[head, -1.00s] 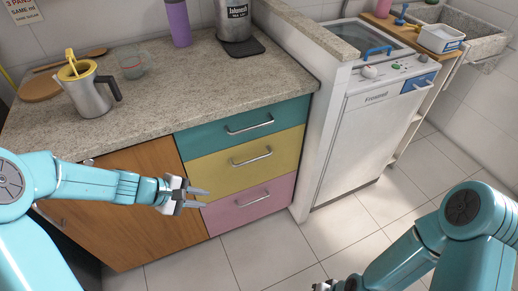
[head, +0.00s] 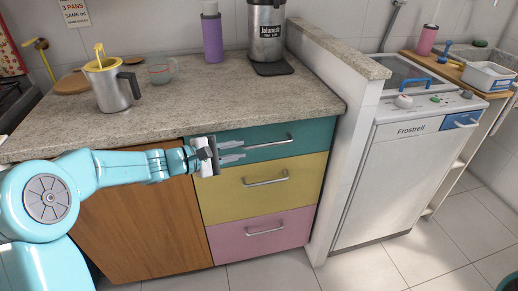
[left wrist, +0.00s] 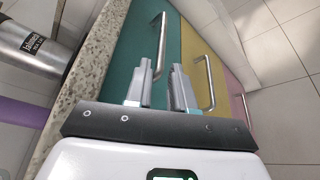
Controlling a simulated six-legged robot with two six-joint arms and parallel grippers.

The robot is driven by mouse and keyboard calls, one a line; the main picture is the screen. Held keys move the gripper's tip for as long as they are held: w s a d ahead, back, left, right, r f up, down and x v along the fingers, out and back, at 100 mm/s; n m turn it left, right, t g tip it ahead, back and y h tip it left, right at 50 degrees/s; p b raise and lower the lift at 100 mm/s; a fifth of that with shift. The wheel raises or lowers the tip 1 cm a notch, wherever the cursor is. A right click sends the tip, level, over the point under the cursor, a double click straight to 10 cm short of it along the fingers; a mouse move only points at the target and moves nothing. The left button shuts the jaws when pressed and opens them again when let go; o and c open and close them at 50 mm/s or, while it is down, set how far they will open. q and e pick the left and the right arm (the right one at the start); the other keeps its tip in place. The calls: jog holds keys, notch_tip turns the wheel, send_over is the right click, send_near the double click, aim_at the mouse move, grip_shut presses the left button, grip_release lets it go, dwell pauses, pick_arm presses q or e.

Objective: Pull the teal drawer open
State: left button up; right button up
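The teal drawer (head: 310,134) is the top one of a stack and looks shut, flush with the fronts below. Its silver bar handle (head: 270,144) runs across its front. My left gripper (head: 240,151) is in front of the drawer's left part, its fingers pointing right toward the handle's left end. In the left wrist view the fingers (left wrist: 160,86) are apart with nothing between them. The teal drawer's handle (left wrist: 162,42) lies just beyond the fingertips, about in line with the gap. I cannot tell the exact distance. My right gripper is not in view.
The yellow drawer (head: 300,180) and pink drawer (head: 290,228) are below, with similar handles. A granite counter (head: 190,110) overhangs above. A wooden door (head: 145,230) is left of the drawers, and a white partition (head: 345,170) and dishwasher (head: 390,180) are right. The tiled floor ahead is clear.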

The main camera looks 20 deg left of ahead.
aim_at(252, 148)
pick_arm(q)
jog(key=x, duration=0.7)
jog(key=shift+d, duration=0.1)
grip_shut()
